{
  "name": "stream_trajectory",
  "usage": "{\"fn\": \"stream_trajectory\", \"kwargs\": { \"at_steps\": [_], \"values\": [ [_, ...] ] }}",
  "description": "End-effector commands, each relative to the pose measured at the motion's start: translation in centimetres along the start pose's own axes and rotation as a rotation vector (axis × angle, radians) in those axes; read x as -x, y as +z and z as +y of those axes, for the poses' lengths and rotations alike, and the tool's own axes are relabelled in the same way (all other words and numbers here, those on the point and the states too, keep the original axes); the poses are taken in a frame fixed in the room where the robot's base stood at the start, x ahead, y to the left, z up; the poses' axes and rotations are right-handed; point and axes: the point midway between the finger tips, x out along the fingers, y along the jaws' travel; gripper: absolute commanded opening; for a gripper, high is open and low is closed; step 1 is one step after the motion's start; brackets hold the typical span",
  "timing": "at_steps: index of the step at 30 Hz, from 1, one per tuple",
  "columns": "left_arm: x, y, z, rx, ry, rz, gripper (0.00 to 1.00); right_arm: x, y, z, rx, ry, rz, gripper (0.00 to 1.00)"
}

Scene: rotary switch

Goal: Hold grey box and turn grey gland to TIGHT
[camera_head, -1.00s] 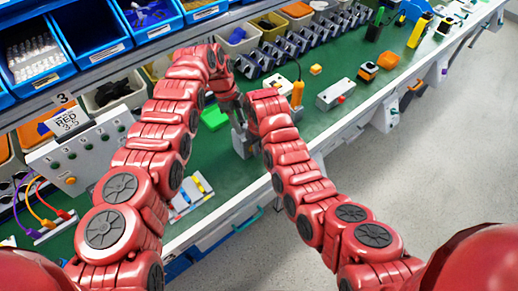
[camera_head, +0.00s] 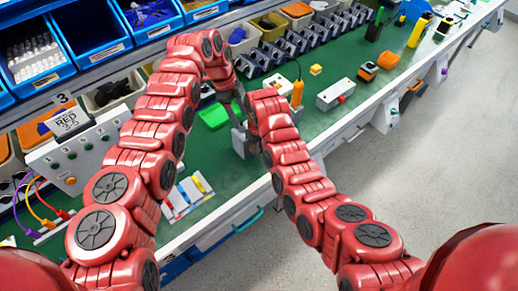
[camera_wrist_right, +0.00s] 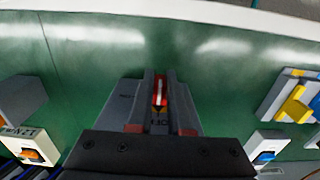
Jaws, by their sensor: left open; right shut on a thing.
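The grey box (camera_head: 239,142) stands on the green bench top near the front edge, partly hidden by my arms. In the right wrist view, grey sides of it (camera_wrist_right: 127,95) show beside the fingers. My right gripper (camera_wrist_right: 160,85) is shut on it; a narrow red and white piece shows between the fingers. In the head view my right gripper (camera_head: 257,135) is at the box's right side, mostly hidden. My left gripper (camera_head: 235,97) is open, just above and behind the box, and its fingers are small in view. I cannot make out the grey gland or its TIGHT mark.
A green block (camera_head: 213,117) lies close behind-left of the box. A tray with coloured parts (camera_head: 187,192) lies front left. A control panel (camera_head: 75,150) stands farther left. A white switch box (camera_head: 335,95) is to the right. Blue bins (camera_head: 90,30) line the back.

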Motion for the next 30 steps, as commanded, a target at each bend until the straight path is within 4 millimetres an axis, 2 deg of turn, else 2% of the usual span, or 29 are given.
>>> {"fn": "stream_trajectory", "kwargs": {
  "at_steps": [5, 14, 22, 26, 30],
  "values": [
    [1.3, -0.3, 0.1, 0.0, 0.001, 0.0, 0.68, 0.1, 0.0, 0.0, 0.0, 0.0, 0.001, 0.0],
    [1.5, -0.4, 0.1, 0.001, 0.002, -0.001, 0.65, 0.1, 0.0, 0.0, 0.0, 0.0, 0.001, 0.0],
    [4.8, -1.1, -0.1, -0.004, 0.001, -0.001, 0.65, 0.1, 0.0, 0.0, 0.0, 0.0, 0.001, 0.0],
    [3.9, -1.0, 0.1, -0.003, 0.007, 0.001, 0.65, 0.0, 0.0, 0.0, 0.0, 0.0, 0.001, 0.0],
    [2.2, -0.5, 0.1, -0.003, 0.007, 0.001, 0.65, 0.0, 0.0, 0.0, 0.0, 0.0, 0.001, 0.0]
  ]
}}
